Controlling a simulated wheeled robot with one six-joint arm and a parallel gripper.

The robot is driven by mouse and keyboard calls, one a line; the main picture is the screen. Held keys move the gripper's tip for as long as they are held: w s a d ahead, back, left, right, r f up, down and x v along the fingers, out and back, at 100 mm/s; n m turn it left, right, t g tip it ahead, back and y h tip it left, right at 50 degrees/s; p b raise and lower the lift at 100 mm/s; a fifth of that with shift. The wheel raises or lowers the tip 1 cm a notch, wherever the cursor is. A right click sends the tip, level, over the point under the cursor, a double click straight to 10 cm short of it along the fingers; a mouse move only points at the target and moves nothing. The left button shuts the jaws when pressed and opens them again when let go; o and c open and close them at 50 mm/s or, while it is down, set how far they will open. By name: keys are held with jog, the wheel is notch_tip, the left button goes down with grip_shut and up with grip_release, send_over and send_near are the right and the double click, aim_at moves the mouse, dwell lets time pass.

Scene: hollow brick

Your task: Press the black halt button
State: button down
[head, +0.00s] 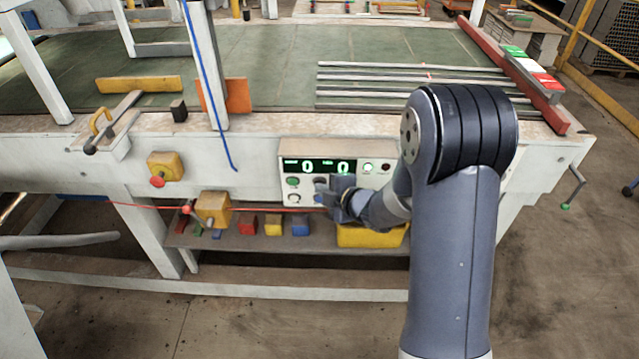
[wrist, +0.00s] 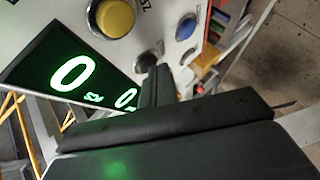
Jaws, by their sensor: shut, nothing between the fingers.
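The control panel (head: 335,148) has a green display reading two zeros and hangs on the front of the white machine.
A yellow box with a red knob (head: 157,181) is left of the panel. Below it a shelf holds coloured blocks (head: 273,224) and a yellow bin (head: 370,236). Metal bars (head: 410,84) lie on the green bed above. The floor in front is clear.

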dwell(0.6)
jog(key=shift+s+b, duration=0.5)
jog(key=shift+s, duration=0.2)
jog(key=s+b, duration=0.2)
jog(key=s, duration=0.3)
jog(key=shift+a, duration=0.1)
dwell(0.5)
jog(key=p, duration=0.1)
jog(key=w+p, duration=0.1)
jog(key=p, duration=0.1)
jog(key=shift+w+r, duration=0.25)
jog(key=shift+w, duration=0.05)
